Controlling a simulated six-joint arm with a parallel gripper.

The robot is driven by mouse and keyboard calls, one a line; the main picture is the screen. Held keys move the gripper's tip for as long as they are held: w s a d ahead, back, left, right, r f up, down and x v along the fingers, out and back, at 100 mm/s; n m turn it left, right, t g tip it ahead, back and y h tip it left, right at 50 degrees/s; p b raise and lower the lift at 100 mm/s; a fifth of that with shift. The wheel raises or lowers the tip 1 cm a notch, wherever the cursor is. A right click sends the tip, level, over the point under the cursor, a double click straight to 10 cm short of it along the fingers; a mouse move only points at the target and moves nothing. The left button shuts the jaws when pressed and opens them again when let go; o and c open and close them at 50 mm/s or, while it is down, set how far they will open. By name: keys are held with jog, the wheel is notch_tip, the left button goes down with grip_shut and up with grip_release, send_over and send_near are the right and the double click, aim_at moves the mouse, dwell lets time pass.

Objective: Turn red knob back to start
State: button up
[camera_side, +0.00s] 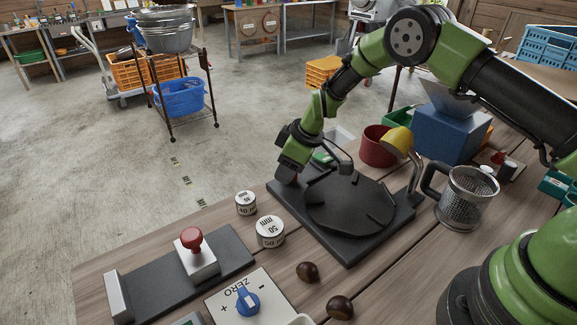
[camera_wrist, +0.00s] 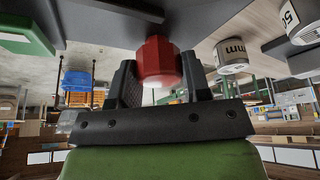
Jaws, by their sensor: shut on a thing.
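The red knob (camera_wrist: 158,58), faceted and short, sits between the two black fingers of my gripper (camera_wrist: 160,80) in the wrist view, with a finger against each side. My gripper is shut on it. In the side view my gripper (camera_side: 289,174) is low at the left corner of a black base plate (camera_side: 348,252). The knob is mostly hidden there behind my wrist. A dark round disc (camera_side: 350,207) with notches lies on the plate. I cannot tell how far the knob is turned.
Two round weights (camera_side: 270,232) stand left of the plate. A steel strainer mug (camera_side: 467,198), red pot (camera_side: 378,147) and blue box (camera_side: 445,133) stand to the right.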

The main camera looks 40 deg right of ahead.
jog(key=n+g, duration=0.1)
jog(key=n, duration=0.2)
jog(key=n+g+y, duration=0.1)
jog(key=n, duration=0.2)
jog(key=shift+n, duration=0.3)
jog(key=n+g, duration=0.1)
jog(key=n, duration=0.2)
jog(key=shift+n+y, duration=0.3)
jog(key=shift+n+g, duration=0.6)
jog(key=shift+n, duration=0.4)
jog(key=shift+n+g, duration=0.3)
jog(key=shift+n, duration=0.4)
jog(key=o, duration=0.9)
jog(key=shift+r, duration=0.1)
